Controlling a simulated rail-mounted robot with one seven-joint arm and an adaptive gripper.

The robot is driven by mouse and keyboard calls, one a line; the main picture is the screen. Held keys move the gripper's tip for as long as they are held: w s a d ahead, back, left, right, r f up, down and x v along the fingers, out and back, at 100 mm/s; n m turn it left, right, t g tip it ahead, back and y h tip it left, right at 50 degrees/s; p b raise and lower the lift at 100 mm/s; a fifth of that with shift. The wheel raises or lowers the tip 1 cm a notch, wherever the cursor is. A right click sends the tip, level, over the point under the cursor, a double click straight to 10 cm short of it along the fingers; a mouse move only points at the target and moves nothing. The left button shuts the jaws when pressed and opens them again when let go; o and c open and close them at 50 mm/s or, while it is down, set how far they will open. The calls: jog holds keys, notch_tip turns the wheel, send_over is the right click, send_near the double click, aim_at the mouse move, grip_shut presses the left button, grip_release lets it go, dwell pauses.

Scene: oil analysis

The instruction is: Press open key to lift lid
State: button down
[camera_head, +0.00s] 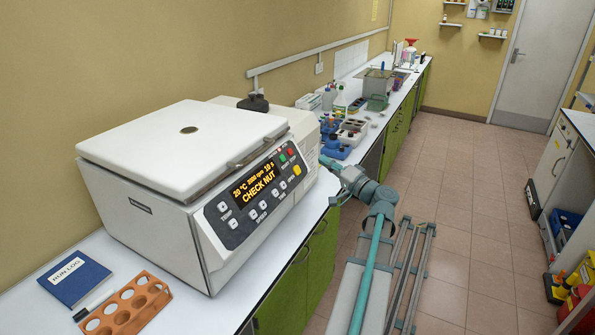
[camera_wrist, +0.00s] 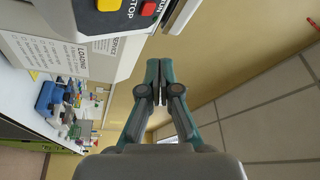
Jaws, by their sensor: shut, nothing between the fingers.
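The white centrifuge (camera_head: 165,235) stands on the bench at the left in the head view. Its lid (camera_head: 180,140) is down. Its sloping panel (camera_head: 262,195) has a lit orange display reading "CHECK NUT" and several keys. The yellow OPEN key (camera_head: 297,170) sits near the panel's right end, below the green and red keys. A yellow key (camera_wrist: 106,4) and the red STOP key (camera_wrist: 148,8) also show at the top of the wrist view. My gripper (camera_wrist: 159,75) is shut and empty, with its fingertips apart from the panel. In the head view my arm is right of the centrifuge.
A blue "RUN LOG" book (camera_head: 74,277), a pen and an orange rack (camera_head: 125,308) lie in front of the centrifuge. Blue items and bottles (camera_head: 338,147) stand on the bench beyond it.

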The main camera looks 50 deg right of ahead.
aim_at(297, 170)
jog(key=w+a+f+b, duration=0.1)
jog(key=w+f+b, duration=0.1)
jog(key=w+f, duration=0.2)
jog(key=shift+w+a+f, duration=0.15)
jog(key=shift+w, duration=1.1)
jog(key=shift+w+f+b, duration=0.1)
jog(key=shift+f+b, duration=0.05)
jog(key=shift+b, duration=0.3)
dwell(0.3)
jog(key=shift+w+a+f+b, duration=0.15)
jog(key=shift+w+b, duration=0.1)
jog(key=shift+b, duration=0.2)
